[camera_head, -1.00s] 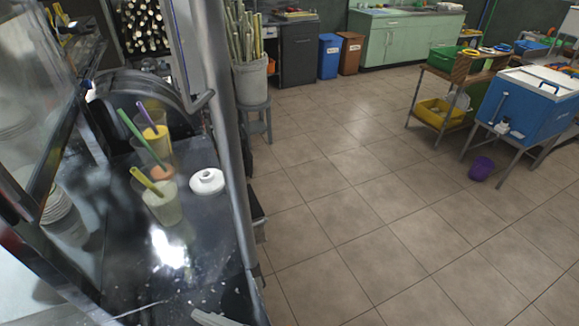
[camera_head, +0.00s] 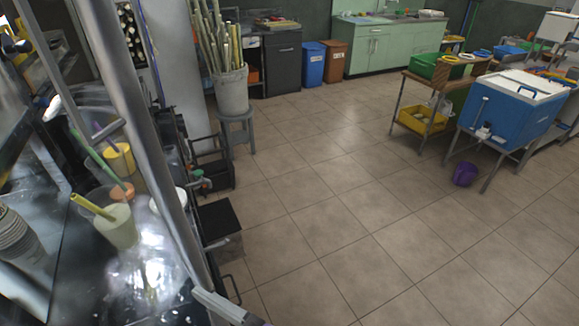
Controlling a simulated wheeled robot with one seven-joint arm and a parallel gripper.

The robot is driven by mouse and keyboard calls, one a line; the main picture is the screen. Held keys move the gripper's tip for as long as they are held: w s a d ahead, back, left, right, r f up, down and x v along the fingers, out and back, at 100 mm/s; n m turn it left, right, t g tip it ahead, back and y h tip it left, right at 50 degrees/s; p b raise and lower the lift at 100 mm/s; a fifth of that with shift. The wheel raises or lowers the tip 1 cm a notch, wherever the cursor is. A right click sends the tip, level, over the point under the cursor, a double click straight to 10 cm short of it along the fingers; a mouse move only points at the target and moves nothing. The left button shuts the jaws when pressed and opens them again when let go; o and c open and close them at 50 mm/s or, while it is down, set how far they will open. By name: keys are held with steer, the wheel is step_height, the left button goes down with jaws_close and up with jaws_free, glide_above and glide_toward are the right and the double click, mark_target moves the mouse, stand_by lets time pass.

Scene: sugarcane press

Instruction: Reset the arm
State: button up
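No part that I can clearly identify as my gripper shows in the head view. A pale grey piece with a dark end lies at the bottom edge, left of the middle; I cannot tell whether it belongs to my arm. Whether anything is held does not show. At the left, a clear cup of pale green juice (camera_head: 117,231) with a yellow-green straw (camera_head: 92,206) stands on the dark, shiny counter (camera_head: 80,270). A yellow cup (camera_head: 119,160) stands behind it, near a green straw (camera_head: 97,165).
A slanted metal post (camera_head: 137,120) crosses the left side. A bucket of cane (camera_head: 231,90) stands on a grey stool (camera_head: 236,122). A blue cooler (camera_head: 513,108) stands at the right, with a purple bucket (camera_head: 465,174) by its legs. The tiled floor (camera_head: 330,205) between is clear.

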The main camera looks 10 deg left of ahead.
steer(key=w+d+f+m+t+h, duration=0.25)
steer(key=d+m+t, duration=0.3)
steer(key=d, duration=0.65)
steer(key=w+d+f+m+t+h, duration=0.2)
steer(key=d+m+t+h, duration=0.3)
steer(key=d, duration=0.6)
steer(key=s+d+f+m+h, duration=0.1)
steer(key=s+d+f+h, duration=0.2)
steer(key=s+d, duration=0.4)
steer(key=s+d+f+m+h, duration=0.2)
steer(key=s+d+f+h, duration=0.2)
steer(key=s+d, duration=0.3)
steer(key=s, duration=0.3)
steer(key=shift+d+f, duration=0.2)
steer(key=shift+d, duration=0.15)
steer(key=shift+m+g, duration=0.25)
steer(key=shift+c, duration=0.2)
